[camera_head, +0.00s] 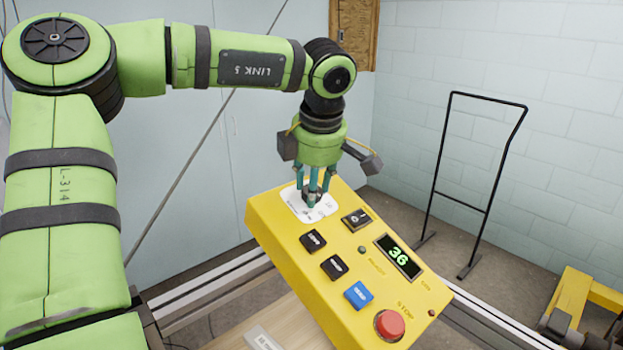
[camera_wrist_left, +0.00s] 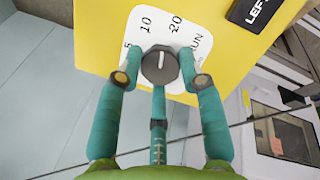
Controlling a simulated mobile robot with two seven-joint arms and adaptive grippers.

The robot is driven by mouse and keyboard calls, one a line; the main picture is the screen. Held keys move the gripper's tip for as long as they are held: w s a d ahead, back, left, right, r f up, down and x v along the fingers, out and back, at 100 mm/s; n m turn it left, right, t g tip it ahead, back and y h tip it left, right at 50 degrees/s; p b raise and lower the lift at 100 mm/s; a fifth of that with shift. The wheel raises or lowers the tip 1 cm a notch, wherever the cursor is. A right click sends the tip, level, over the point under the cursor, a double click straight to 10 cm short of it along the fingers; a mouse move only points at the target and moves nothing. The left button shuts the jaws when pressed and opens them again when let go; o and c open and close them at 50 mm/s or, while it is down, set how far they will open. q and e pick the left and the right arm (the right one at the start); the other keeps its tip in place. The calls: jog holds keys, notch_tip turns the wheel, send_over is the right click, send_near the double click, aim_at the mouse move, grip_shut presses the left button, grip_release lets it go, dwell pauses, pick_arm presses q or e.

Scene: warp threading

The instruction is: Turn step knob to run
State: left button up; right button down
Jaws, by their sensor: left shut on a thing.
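The step knob (camera_wrist_left: 160,66) is a dark grey round knob on a white dial plate (camera_wrist_left: 205,28) marked 5, 10, 20 and RUN. Its white pointer line points roughly between 10 and 20, with RUN further to the right. My left gripper (camera_head: 313,192) comes down from above onto the dial at the upper left of the yellow control panel (camera_head: 285,238). Its three teal fingers are shut around the knob, as the left wrist view shows (camera_wrist_left: 160,78). In the head view the fingers largely hide the knob. My right gripper is not in view.
The panel carries a red stop button (camera_head: 390,324), a blue button (camera_head: 358,295), several black buttons and a green display (camera_head: 398,256) reading 36. A black metal frame (camera_head: 488,180) stands on the floor at right. A yellow machine part (camera_head: 575,300) lies at lower right.

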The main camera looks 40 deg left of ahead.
pick_arm(q)
jog(key=m, duration=0.1)
jog(key=m+p, duration=0.1)
jog(key=m, duration=0.1)
jog(key=m+g, duration=0.1)
jog(key=shift+f+h, duration=0.25)
jog(key=shift+h, duration=0.05)
jog(key=m, duration=0.4)
jog(key=shift+f+g+p, duration=0.1)
jog(key=shift+g+p, duration=0.2)
jog(key=shift+p, duration=0.1)
jog(key=shift+m, duration=1.5)
jog(key=shift+g, duration=0.3)
jog(key=o, duration=1.1)
jog(key=shift+w+d+r, duration=0.1)
jog(key=shift+r, duration=0.1)
jog(key=shift+r, duration=0.3)
jog(key=v, duration=1.1)
jog(key=shift+d, duration=0.15)
